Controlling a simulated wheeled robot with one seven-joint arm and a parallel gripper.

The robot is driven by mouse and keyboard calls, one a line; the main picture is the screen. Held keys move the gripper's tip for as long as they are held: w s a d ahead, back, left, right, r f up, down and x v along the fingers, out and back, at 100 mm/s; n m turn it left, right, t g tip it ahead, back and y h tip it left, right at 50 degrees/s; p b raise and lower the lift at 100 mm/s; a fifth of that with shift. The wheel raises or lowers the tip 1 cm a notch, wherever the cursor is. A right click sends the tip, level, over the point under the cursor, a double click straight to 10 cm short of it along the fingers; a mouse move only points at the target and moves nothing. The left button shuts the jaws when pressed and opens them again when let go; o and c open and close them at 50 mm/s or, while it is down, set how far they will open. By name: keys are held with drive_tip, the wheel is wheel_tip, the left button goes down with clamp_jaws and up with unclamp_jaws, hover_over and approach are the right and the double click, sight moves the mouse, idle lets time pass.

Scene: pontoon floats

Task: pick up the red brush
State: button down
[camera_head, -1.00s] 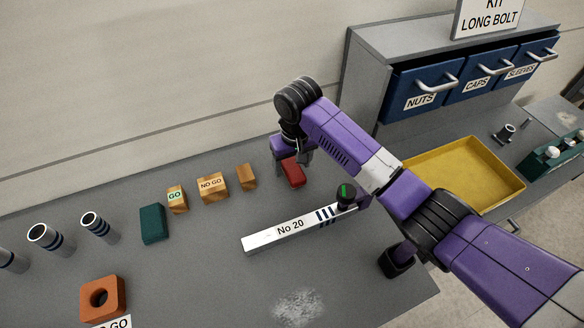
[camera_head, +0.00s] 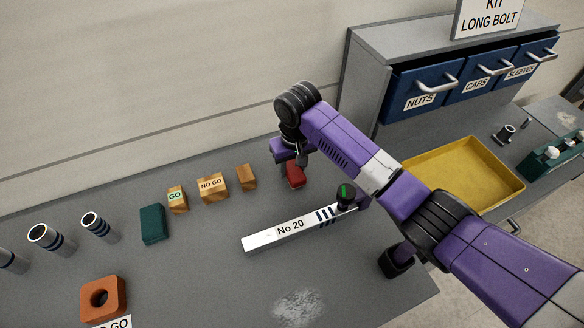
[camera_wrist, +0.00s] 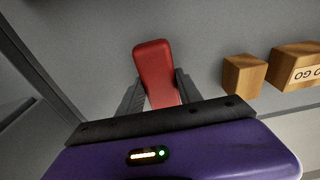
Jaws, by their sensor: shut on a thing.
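The red brush (camera_head: 295,177) is a small red block at the back of the grey bench, under the end of my arm. In the wrist view the red brush (camera_wrist: 154,68) lies lengthwise between two dark fingers. My gripper (camera_head: 292,164) is shut on it; in the wrist view my gripper (camera_wrist: 160,90) has a finger along each side of the brush. Its near end is hidden by the gripper body. I cannot tell whether the brush touches the bench.
A wooden block (camera_head: 247,177), a NO GO block (camera_head: 213,187), a GO block (camera_head: 177,199) and a green block (camera_head: 153,224) stand to the left. A No 20 bar (camera_head: 290,229) lies in front. A yellow tray (camera_head: 470,170) and drawer cabinet (camera_head: 375,75) are right.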

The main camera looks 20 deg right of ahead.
sight(292, 166)
wheel_tip(292, 166, up, 20)
drive_tip(key=p, duration=0.1)
idle(0.4)
